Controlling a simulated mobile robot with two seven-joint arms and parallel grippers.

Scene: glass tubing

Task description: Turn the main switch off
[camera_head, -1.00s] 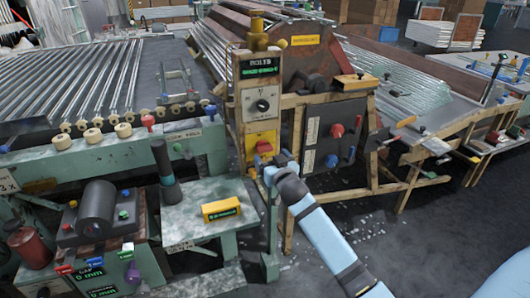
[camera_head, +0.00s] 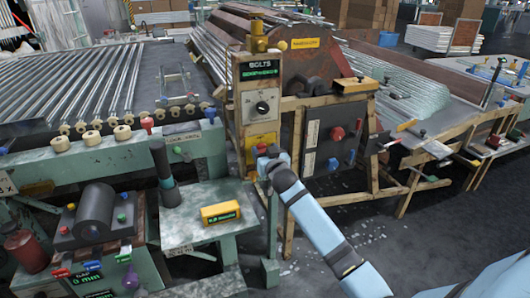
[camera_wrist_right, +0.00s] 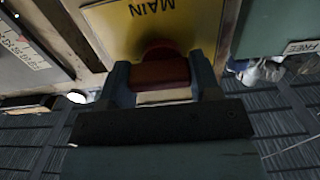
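The main switch is a red handle (camera_wrist_right: 158,74) on a yellow panel marked MAIN (camera_wrist_right: 135,28), upside down in the right wrist view. In the head view, the yellow panel (camera_head: 262,134) sits low on a wooden-framed post, and the red handle is mostly covered by my gripper. My right gripper (camera_wrist_right: 160,83) has one finger on each side of the red handle, and both fingers appear to touch it. In the head view, the right gripper (camera_head: 264,161) is at the panel's lower part. My left gripper is not in view.
Above the panel are a dial (camera_head: 262,108) and a green display (camera_head: 259,71). A dark box with a red knob (camera_head: 337,133) is to the right. A small table (camera_head: 190,230) with a yellow display box (camera_head: 220,212) stands at left of my right arm.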

